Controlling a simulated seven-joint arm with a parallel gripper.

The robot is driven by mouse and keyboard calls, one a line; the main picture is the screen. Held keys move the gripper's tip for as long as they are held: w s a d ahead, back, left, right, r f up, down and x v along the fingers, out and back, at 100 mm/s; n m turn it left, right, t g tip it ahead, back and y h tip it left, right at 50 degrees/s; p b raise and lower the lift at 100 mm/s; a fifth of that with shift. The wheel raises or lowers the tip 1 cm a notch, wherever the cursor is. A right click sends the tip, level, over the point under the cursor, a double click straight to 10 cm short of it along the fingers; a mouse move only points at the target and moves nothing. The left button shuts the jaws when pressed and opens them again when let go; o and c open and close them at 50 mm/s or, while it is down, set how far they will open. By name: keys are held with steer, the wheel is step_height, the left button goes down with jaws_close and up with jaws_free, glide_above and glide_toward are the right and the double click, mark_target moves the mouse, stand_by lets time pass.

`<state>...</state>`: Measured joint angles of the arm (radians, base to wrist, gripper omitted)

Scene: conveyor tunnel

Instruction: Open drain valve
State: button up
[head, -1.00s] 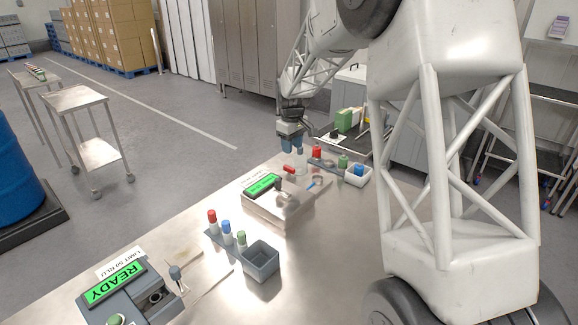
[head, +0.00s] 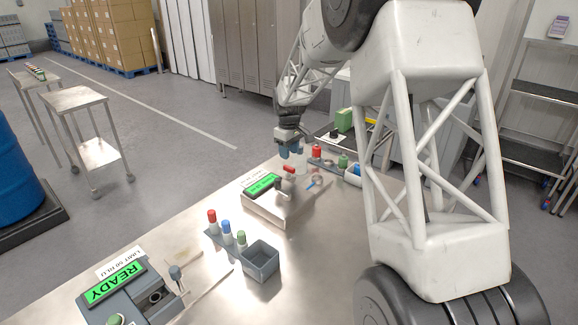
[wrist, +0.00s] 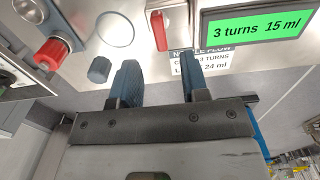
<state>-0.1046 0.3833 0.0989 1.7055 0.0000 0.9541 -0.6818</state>
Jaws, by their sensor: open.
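A red valve handle (wrist: 158,30) sits on a metal plate at the top of the wrist view, beside a green display (wrist: 258,28) reading "3 turns 15 ml". In the head view the red handle (head: 289,169) is beside the metal dispenser's green display (head: 263,184). My gripper (wrist: 160,84) is open and empty, its two blue fingers apart. The handle is ahead of the fingers, with a visible gap. In the head view my gripper (head: 291,150) hangs just behind the red handle, above the table. I cannot tell which handle is the drain valve.
A rack with capped vials (head: 227,238), a grey bin (head: 261,262) and a READY device (head: 150,300) stand nearer on the table.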

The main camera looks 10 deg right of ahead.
mark_target(289, 167)
steer(key=shift+f, duration=3.15)
jaws_close()
